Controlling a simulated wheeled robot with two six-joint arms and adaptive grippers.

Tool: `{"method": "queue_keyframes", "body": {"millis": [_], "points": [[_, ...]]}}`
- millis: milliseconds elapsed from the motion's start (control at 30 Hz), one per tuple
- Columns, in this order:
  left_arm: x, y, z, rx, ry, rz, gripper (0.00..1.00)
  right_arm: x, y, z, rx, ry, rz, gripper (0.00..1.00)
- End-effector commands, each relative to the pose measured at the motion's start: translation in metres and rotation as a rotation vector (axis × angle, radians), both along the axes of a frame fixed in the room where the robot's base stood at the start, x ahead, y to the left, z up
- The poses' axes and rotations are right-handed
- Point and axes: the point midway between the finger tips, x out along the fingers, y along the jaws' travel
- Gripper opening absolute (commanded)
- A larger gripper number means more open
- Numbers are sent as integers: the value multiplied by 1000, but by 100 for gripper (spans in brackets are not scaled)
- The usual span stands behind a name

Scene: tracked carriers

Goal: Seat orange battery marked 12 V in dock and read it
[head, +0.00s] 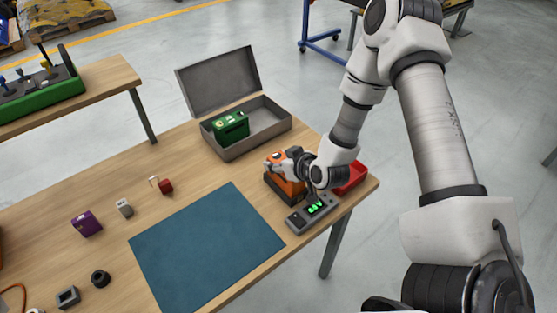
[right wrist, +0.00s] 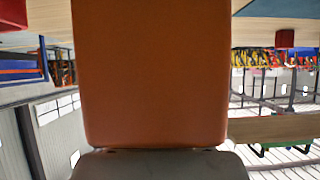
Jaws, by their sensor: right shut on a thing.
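The orange battery (head: 291,190) stands at the right end of the wooden table, over the dark dock (head: 297,219). Its lower part appears to be in the dock, but my gripper and arm hide much of it, so I cannot tell how deep it sits. The dock's display (head: 316,206) is lit with green characters that look like 6.8 V, small and blurred. My right gripper (head: 280,164) is shut on the orange battery at its top. In the right wrist view the orange battery (right wrist: 152,75) fills the middle, with no marking visible. My left gripper is out of view.
A grey open-lidded box (head: 258,133) holds a green battery (head: 230,126). A red tray (head: 351,178) is behind my right wrist. A blue mat (head: 205,248) lies bare in front. A purple block (head: 87,223) and several small blocks lie left.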

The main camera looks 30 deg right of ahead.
Motion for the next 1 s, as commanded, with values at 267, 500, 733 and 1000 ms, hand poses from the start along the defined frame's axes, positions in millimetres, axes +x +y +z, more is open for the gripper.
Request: {"method": "queue_keyframes", "body": {"millis": [267,500,733,1000], "points": [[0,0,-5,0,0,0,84,1,0,-5,-1,-4,1,0],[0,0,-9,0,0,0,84,1,0,-10,-1,-4,1,0],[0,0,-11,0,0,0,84,1,0,-12,-1,-4,1,73],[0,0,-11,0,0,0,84,0,0,-13,0,-1,0,81]]}}
